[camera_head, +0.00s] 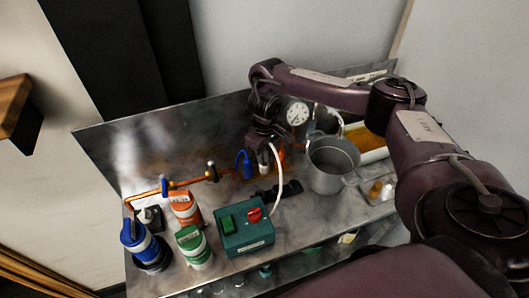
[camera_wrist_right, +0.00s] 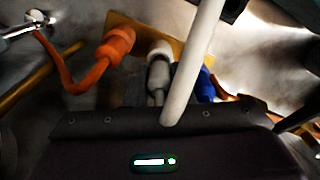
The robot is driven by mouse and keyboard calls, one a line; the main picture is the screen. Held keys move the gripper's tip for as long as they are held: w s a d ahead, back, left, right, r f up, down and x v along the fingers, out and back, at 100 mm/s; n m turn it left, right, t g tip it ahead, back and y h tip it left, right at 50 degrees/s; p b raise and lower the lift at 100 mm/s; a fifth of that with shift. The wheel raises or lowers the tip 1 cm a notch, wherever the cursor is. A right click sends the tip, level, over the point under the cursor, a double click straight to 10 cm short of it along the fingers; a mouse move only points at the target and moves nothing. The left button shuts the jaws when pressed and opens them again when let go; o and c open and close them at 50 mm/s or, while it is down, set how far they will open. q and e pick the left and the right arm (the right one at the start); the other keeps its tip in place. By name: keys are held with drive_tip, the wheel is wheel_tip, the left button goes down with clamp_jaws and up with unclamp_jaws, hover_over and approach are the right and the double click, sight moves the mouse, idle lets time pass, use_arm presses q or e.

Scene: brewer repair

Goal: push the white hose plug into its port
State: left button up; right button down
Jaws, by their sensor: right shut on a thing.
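My right gripper (camera_head: 262,140) reaches down over the back of the steel bench, shut on the white hose plug, which is mostly hidden by the jaws. The white hose (camera_head: 278,180) curves from the gripper down to the teal box. It also crosses the right wrist view (camera_wrist_right: 196,55). In that view a pale fitting (camera_wrist_right: 159,68) stands between the orange plug (camera_wrist_right: 117,43) and the blue plug (camera_wrist_right: 206,86), in front of a yellowish plate. I cannot tell how the held plug meets its port. My left gripper is out of view.
The teal box (camera_head: 245,231) with green and red switches stands at the front. A metal pot (camera_head: 332,163) is right of the gripper. Blue (camera_head: 143,246), orange (camera_head: 185,208) and green (camera_head: 193,246) canisters stand at left. A copper pipe (camera_head: 145,197) runs behind them.

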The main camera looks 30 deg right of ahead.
drive_tip(key=shift+f+b, duration=0.35)
drive_tip(key=shift+f, duration=0.6)
idle(0.4)
drive_tip(key=c, duration=0.6)
unclamp_jaws()
drive_tip(key=shift+r, duration=0.1)
wheel_tip(320, 180, up, 7)
drive_tip(key=p, duration=0.8)
drive_tip(key=shift+s, duration=0.1)
idle(0.7)
